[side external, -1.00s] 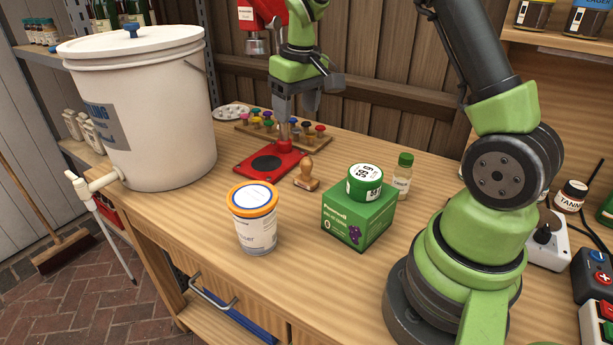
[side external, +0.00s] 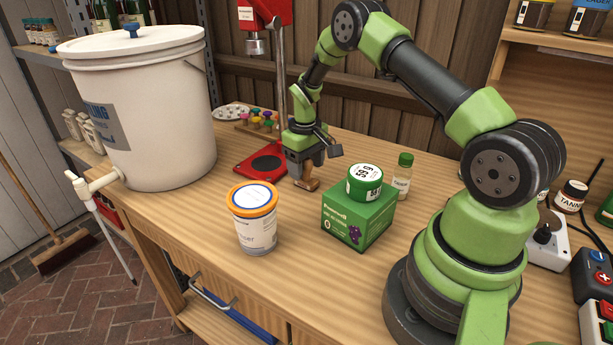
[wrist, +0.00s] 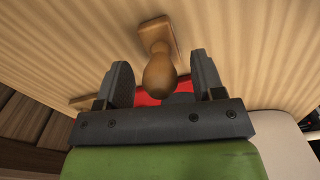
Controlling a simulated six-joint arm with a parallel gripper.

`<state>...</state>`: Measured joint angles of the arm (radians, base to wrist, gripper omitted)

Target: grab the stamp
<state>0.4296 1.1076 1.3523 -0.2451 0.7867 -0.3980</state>
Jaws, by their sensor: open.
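The stamp (side external: 308,184) is a small wooden piece with a rounded handle and a flat base. It sits on the wooden bench beside the red press base, and my gripper partly hides it in the side external view. My gripper (side external: 303,176) is low at the stamp, with its jaws open. In the wrist view, the stamp's knob (wrist: 159,77) shows between the two dark fingers of my gripper (wrist: 164,78), with visible gaps on both sides. The stamp's base lies beyond the knob.
A red press (side external: 244,172) stands behind left. A tub with an orange-rimmed lid (side external: 256,233) is in front. A green box (side external: 352,224) carries a green-and-white round tin (side external: 365,182); a small green-capped bottle (side external: 402,178) stands beside it. A large white bucket (side external: 165,125) is at left.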

